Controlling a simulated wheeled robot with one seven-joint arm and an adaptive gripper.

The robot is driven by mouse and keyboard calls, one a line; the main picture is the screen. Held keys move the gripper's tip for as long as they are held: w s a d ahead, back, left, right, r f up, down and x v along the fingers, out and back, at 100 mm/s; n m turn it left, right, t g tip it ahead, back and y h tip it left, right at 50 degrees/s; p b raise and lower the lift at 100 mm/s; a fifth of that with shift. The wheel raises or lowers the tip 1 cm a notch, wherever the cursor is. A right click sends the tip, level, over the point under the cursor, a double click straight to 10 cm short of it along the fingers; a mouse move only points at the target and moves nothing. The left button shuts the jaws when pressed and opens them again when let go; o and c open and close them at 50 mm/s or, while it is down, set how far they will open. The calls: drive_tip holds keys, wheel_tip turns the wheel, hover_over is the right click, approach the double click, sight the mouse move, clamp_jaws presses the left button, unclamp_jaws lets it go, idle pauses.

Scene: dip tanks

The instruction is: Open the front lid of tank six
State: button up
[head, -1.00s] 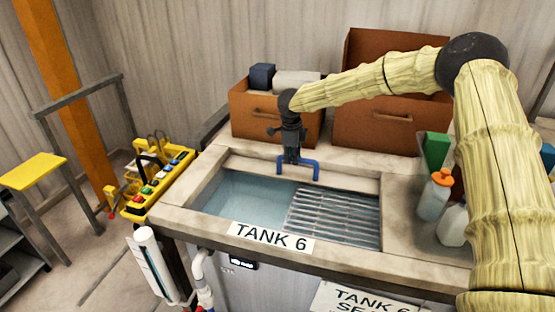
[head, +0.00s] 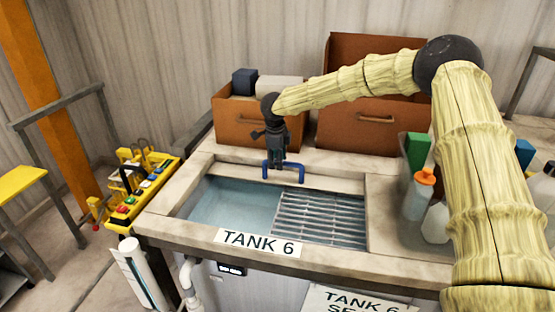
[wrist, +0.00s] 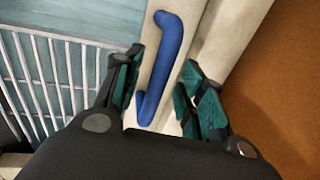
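Tank six (head: 190,243) is a pale-rimmed basin with a "TANK 6" sign (head: 261,242) on its front edge. Water (head: 232,203) shows at its left and a slatted metal rack (head: 318,218) at its right. A blue U-shaped handle (head: 297,166) is at the back edge of the opening; I cannot tell which panel carries it. My gripper (head: 276,160) points down at this handle. In the wrist view, the fingers of my gripper (wrist: 162,66) are apart, with the blue handle (wrist: 167,45) between them. I see no grip on it. No separate front lid is clearly visible.
Two brown boxes, left (head: 235,127) and right (head: 345,133), stand close behind the tank. An orange-capped bottle (head: 419,195) and a green box (head: 417,151) are at the right. A yellow control box (head: 150,185) is at the left.

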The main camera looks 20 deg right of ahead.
wheel_tip(320, 180, up, 12)
drive_tip(key=s+a, duration=0.1)
drive_tip(key=s, duration=0.1)
drive_tip(key=shift+s+a+f, duration=0.1)
drive_tip(key=shift+f, duration=0.05)
idle(0.5)
